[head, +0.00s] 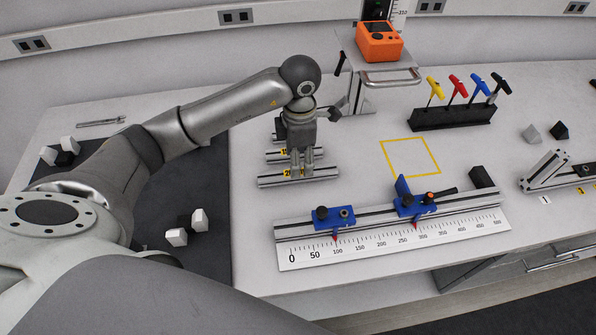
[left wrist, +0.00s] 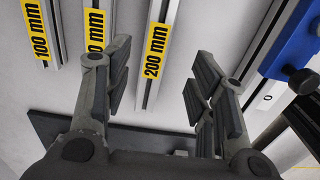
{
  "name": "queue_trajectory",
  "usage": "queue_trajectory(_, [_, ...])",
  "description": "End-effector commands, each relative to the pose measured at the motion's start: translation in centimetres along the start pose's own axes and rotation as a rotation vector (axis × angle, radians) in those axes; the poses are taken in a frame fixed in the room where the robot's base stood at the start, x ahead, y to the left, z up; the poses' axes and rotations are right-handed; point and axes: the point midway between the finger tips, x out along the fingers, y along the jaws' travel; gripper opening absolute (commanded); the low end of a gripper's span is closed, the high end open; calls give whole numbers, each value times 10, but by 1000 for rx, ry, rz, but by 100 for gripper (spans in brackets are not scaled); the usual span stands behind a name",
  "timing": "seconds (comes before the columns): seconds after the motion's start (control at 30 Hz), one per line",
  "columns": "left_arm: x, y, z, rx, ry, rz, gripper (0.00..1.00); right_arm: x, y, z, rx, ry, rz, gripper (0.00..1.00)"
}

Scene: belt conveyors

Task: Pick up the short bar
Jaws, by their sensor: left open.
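Three metal bars lie side by side on the bench. In the left wrist view their yellow labels show the short 100 mm bar (left wrist: 53,48) at the left, a middle bar (left wrist: 96,57) with a partly hidden label, and the 200 mm bar (left wrist: 152,80). In the head view the short bar (head: 279,130) is the farthest back, partly hidden by my arm. The middle bar (head: 318,154) and 200 mm bar (head: 322,175) lie nearer. My left gripper (head: 300,173) points down at the 200 mm bar, open; its fingers (left wrist: 160,70) appear either side of that bar. Contact cannot be told.
A ruler fixture (head: 375,242) with blue clamps (head: 333,218) stands in front. A yellow square outline (head: 411,157) marks clear bench to the right. Behind are an orange device (head: 379,43) and a hex-key rack (head: 452,118). A dark mat (head: 205,255) with small blocks lies left.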

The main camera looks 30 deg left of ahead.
Motion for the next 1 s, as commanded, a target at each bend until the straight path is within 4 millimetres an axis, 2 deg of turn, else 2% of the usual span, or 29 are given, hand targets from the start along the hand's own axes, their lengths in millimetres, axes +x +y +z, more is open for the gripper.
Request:
queue_trajectory(0.17, [13, 0, -3, 0, 3, -4, 52, -11, 3, -20, -1, 28, 3, 40])
queue_trajectory(0.3, [31, 3, -6, -2, 3, -3, 52, -22, 5, -34, -1, 51, 5, 40])
queue_trajectory(0.5, [52, 3, -5, 0, 0, 0, 52, -25, 4, -30, -1, 43, 4, 40])
queue_trajectory(0.7, [53, 4, -5, 0, -1, 1, 52, -24, 0, -18, -1, 24, 0, 40])
queue_trajectory(0.77, [53, 4, -5, 0, -1, 1, 47, -24, 0, -16, -1, 22, -1, 40])
queue_trajectory(1.0, [53, 4, -5, 0, 0, 1, 16, -24, -1, -17, 0, 23, -2, 40])
